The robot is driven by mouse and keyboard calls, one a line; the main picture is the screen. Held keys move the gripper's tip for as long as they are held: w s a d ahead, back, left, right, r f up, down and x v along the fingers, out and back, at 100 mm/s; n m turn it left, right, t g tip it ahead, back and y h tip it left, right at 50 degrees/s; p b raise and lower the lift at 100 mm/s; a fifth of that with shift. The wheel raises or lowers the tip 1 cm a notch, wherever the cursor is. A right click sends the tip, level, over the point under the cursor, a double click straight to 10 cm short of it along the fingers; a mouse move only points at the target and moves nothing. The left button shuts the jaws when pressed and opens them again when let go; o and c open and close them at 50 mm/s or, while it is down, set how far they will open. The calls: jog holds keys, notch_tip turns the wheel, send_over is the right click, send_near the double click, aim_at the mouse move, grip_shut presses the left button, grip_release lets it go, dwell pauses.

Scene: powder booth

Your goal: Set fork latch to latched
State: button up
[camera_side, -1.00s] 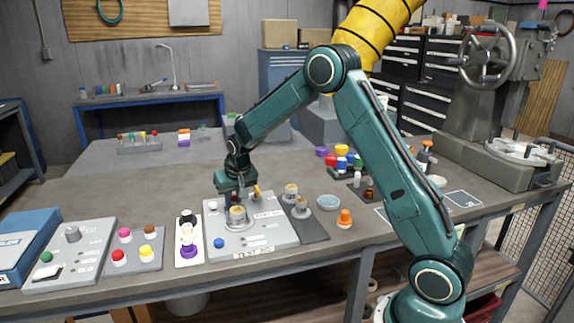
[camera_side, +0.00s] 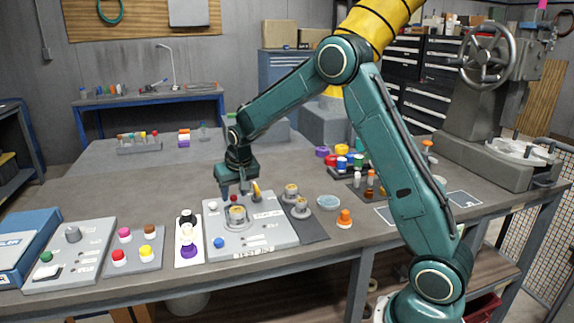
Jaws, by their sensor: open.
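The grey test jig plate (camera_side: 275,236) lies near the table's front edge. On it stand a round metal fixture with a tan top (camera_side: 237,214), a small red part (camera_side: 234,197) behind that, a blue knob (camera_side: 219,243) and a yellow-orange lever (camera_side: 256,191) at the back. I cannot tell for certain which part is the fork latch; its setting is not readable. My gripper (camera_side: 235,193) points down over the plate's back, behind the round fixture and just left of the yellow-orange lever. Its fingers are apart, with nothing seen held.
A white card with black, white and purple knobs (camera_side: 187,252) lies left of the jig. A dark mat with metal cylinders (camera_side: 300,206) lies right of it. An orange knob (camera_side: 345,218) and a pale blue dish (camera_side: 328,202) stand farther right.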

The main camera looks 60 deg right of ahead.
jog(key=v, duration=1.1)
jog(key=s+a+r+n, duration=0.1)
jog(key=s+a+r, duration=0.1)
jog(key=s, duration=0.3)
jog(key=s+a+r+n+t+y, duration=0.1)
jog(key=s+a+r, duration=0.2)
jog(key=s, duration=0.1)
jog(key=s+a+r+n, duration=0.1)
jog(key=s+a+r, duration=0.1)
jog(key=s, duration=0.3)
jog(key=s+a+f+n, duration=0.1)
jog(key=s+a, duration=0.1)
jog(key=s, duration=0.6)
jog(key=s+a+f+n+y, duration=0.1)
jog(key=s+a+n, duration=0.1)
jog(key=s, duration=0.6)
jog(key=shift+s+a+f+t, duration=0.3)
jog(key=shift+a+t, duration=0.1)
jog(key=shift+a, duration=0.2)
